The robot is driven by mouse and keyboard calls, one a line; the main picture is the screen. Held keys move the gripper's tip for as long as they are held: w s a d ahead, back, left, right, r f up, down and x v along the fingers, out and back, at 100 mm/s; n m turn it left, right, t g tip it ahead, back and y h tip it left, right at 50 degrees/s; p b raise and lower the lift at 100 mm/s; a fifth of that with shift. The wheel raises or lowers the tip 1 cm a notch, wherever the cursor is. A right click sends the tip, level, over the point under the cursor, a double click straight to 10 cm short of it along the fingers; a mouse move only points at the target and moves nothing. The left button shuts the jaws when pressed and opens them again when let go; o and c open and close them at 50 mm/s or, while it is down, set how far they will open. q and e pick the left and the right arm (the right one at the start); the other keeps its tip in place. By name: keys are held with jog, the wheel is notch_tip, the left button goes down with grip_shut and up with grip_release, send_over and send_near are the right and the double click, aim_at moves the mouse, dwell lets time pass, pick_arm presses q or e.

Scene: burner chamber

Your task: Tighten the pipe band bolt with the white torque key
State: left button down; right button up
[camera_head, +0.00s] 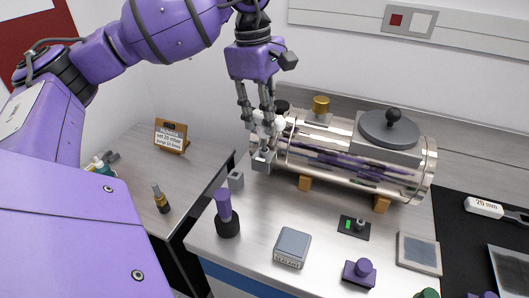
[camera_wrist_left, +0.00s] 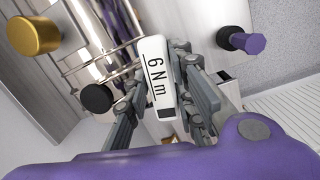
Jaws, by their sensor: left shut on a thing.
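My left gripper (camera_head: 263,118) is shut on the white torque key (camera_wrist_left: 158,72), whose face reads "6 Nm" in the left wrist view. In the head view the fingers point down at the left end of the shiny metal cylinder (camera_head: 345,160). The white key body (camera_head: 277,123) shows partly between and beside the fingers. A grey block (camera_head: 262,161) sits just below the fingertips at the cylinder's end band. The bolt itself and the key's tip are hidden or too small to tell, so contact cannot be told. My right gripper is out of view.
Another white key (camera_head: 484,207) marked 20 lies on the black mat at right. A purple-handled tool (camera_head: 223,205) stands in a black base at front left. A grey box (camera_head: 292,246) and a small switch (camera_head: 354,228) lie in front. A placard (camera_head: 171,136) stands at left.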

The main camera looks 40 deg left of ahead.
pick_arm(q)
jog(key=shift+m, duration=0.8)
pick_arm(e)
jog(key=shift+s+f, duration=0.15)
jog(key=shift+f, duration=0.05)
pick_arm(q)
jog(key=shift+m+g, duration=0.3)
jog(key=shift+m, duration=0.9)
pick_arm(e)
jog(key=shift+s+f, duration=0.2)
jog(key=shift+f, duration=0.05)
pick_arm(q)
jog(key=shift+b, duration=0.3)
jog(key=shift+m, duration=1.2)
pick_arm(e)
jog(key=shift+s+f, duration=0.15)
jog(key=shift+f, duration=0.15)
